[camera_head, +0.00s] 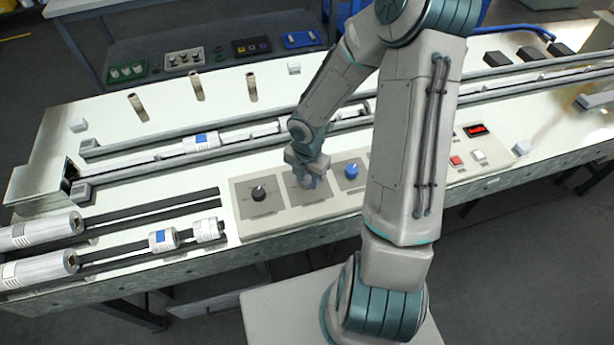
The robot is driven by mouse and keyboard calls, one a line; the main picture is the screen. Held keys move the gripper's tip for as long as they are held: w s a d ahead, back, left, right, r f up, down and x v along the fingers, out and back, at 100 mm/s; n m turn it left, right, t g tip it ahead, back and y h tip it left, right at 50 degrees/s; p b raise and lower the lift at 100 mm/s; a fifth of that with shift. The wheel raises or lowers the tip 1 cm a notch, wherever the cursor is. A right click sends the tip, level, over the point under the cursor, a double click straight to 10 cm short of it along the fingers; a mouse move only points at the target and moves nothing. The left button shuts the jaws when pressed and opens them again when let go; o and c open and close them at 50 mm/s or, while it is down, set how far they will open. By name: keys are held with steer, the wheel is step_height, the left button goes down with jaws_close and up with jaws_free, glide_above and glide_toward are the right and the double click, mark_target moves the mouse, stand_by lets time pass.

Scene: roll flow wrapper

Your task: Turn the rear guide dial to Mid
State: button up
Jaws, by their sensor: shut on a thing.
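The control panel (245,218) on the front of the machine carries a row of dials. A black dial (259,194) with a light pointer mark sits on the left plate. A blue dial (351,171) sits on a plate further right. My gripper (306,180) points down over the plate between them and is shut on a dial there. That dial is mostly hidden by the fingers, so I cannot see its pointer or setting. The labels are too small to read, so I cannot tell from them which dial is the rear guide dial.
Right of my arm are a red button (456,161), a white switch (478,155) and a red display (475,129). Long rails cross the table behind the panel. Metal rolls (42,232) lie at the left. Upright posts (196,86) stand behind.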

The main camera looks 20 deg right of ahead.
steer(key=m, duration=0.3)
steer(key=shift+m, duration=0.3)
steer(key=m+b, duration=0.1)
steer(key=m, duration=0.2)
steer(key=shift+w+m, duration=0.1)
steer(key=shift+m, duration=0.2)
steer(key=m+b, duration=0.2)
steer(key=m, duration=0.4)
steer(key=shift+b, duration=0.3)
steer(key=m+b, duration=0.2)
steer(key=m, duration=0.3)
steer(key=shift+f+m+b, duration=0.1)
steer(key=shift+m+b, duration=1.3)
steer(key=shift+m, duration=1)
steer(key=o, duration=1)
steer(key=shift+c, duration=0.2)
